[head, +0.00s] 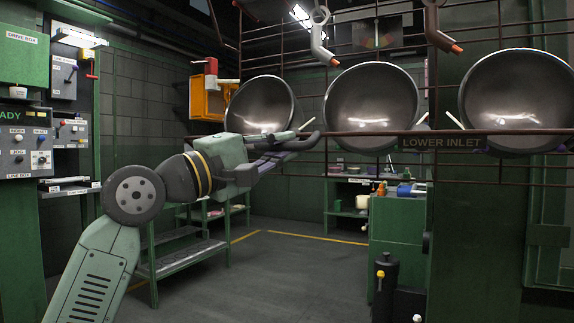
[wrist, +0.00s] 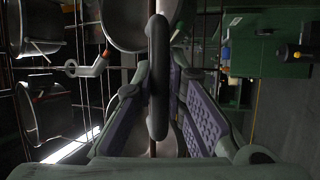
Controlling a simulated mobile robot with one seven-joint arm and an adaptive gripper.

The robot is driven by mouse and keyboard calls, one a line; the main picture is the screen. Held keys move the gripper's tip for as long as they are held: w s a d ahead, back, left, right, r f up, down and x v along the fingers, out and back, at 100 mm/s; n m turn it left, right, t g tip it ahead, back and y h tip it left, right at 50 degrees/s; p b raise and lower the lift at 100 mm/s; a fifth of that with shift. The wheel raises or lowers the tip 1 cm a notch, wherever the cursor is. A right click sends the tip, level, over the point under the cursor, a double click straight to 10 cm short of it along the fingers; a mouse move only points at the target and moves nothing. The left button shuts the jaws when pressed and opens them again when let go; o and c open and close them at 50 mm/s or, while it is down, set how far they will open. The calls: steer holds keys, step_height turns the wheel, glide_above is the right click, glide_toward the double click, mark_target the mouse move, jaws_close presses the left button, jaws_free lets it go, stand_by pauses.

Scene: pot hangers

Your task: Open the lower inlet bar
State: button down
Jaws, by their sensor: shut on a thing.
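The lower inlet bar (head: 365,132) is a thin brown horizontal bar in the head view, with a "LOWER INLET" plate (head: 443,142) on it. It crosses in front of the hanging pans. My gripper (head: 302,141) is at the bar's left part, reaching in from the left. In the wrist view a dark grey rounded handle (wrist: 158,75) stands between the two purple-padded fingers of my gripper (wrist: 165,105), which is shut on it. The brown bar runs behind the handle. The exact finger contact is partly hidden.
Metal pans (head: 372,105) hang in a row behind the bar. Hooks with orange tips (head: 325,50) hang above. A green bench (head: 397,215) stands below right, and a green rack (head: 180,255) is behind my arm. Control boxes (head: 22,150) line the left. The middle floor is clear.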

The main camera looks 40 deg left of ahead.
step_height(320, 180, down, 12)
steer(key=m+t+h+b, duration=0.3)
steer(key=t+b, duration=0.1)
steer(key=b, duration=0.7)
steer(key=shift+s+f+m+b, duration=0.2)
steer(key=shift+m+b, duration=0.1)
steer(key=shift+b, duration=0.1)
steer(key=c, duration=1.6)
jaws_free()
steer(key=shift+r, duration=0.1)
steer(key=v, duration=1.2)
